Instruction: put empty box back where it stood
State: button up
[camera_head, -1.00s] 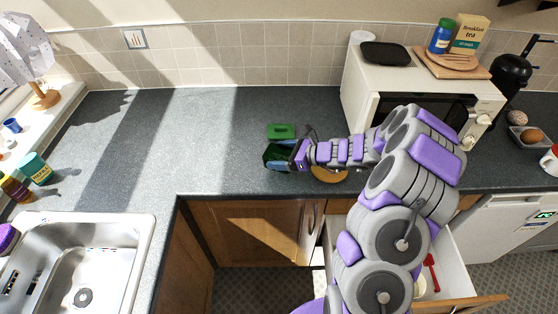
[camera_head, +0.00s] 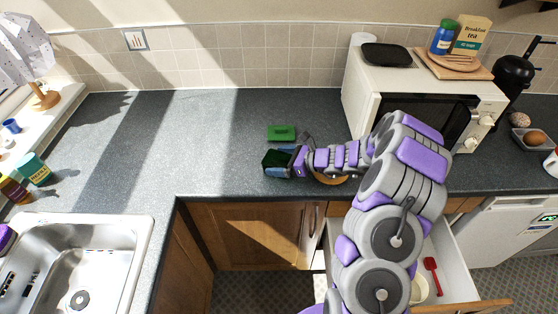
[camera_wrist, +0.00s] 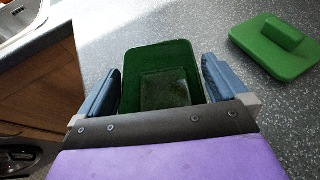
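The empty green box (camera_wrist: 162,60) is open at the top and shows a bare dark green inside in the wrist view. My gripper (camera_wrist: 162,80) has its two blue fingers on opposite sides of the box, close against its walls, and looks shut on it. In the head view, the box (camera_head: 272,158) is at the end of my arm, over the counter near its front edge. My gripper also shows there (camera_head: 279,164). I cannot tell whether the box touches the counter. Its green lid (camera_head: 282,132) with a raised handle lies just behind it.
A round wooden board (camera_head: 328,180) lies partly under my arm. The microwave (camera_head: 360,90) stands at the right. An open drawer (camera_head: 455,262) below holds a red utensil (camera_head: 433,274). The sink (camera_head: 95,265) is front left. The counter (camera_head: 200,130) left of the box is clear.

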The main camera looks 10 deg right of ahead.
jog(key=shift+s+d+r, duration=0.1)
jog(key=shift+d+r, duration=0.1)
jog(key=shift+d, duration=0.35)
jog(key=p+v, duration=0.2)
jog(key=v, duration=0.9)
jog(key=shift+s+p, duration=0.2)
jog(key=shift+p, duration=0.1)
jog(key=s+a+r+n+g+h, duration=0.1)
jog(key=s+a+r+n+g, duration=0.3)
jog(key=s+a+r+n, duration=0.3)
jog(key=s+a+r+n+g, duration=0.45)
jog(key=s+a+n, duration=0.25)
jog(key=s+a, duration=0.25)
jog(key=s+d+r+n+h, duration=0.1)
jog(key=s+d+n+h, duration=0.1)
jog(key=s, duration=0.5)
jog(key=s+d+r+n+h, duration=0.2)
jog(key=s+n+h, duration=0.2)
jog(key=s, duration=0.4)
jog(key=s+d+r+n+h, duration=0.1)
jog(key=s+d+n+h, duration=0.2)
jog(key=s, duration=0.4)
jog(key=shift+s+r+n+g+h, duration=0.15)
jog(key=shift+s+n+g+h, duration=0.15)
jog(key=shift+n+h, duration=0.45)
jog(key=shift+w, duration=0.1)
jog(key=shift+c, duration=0.4)
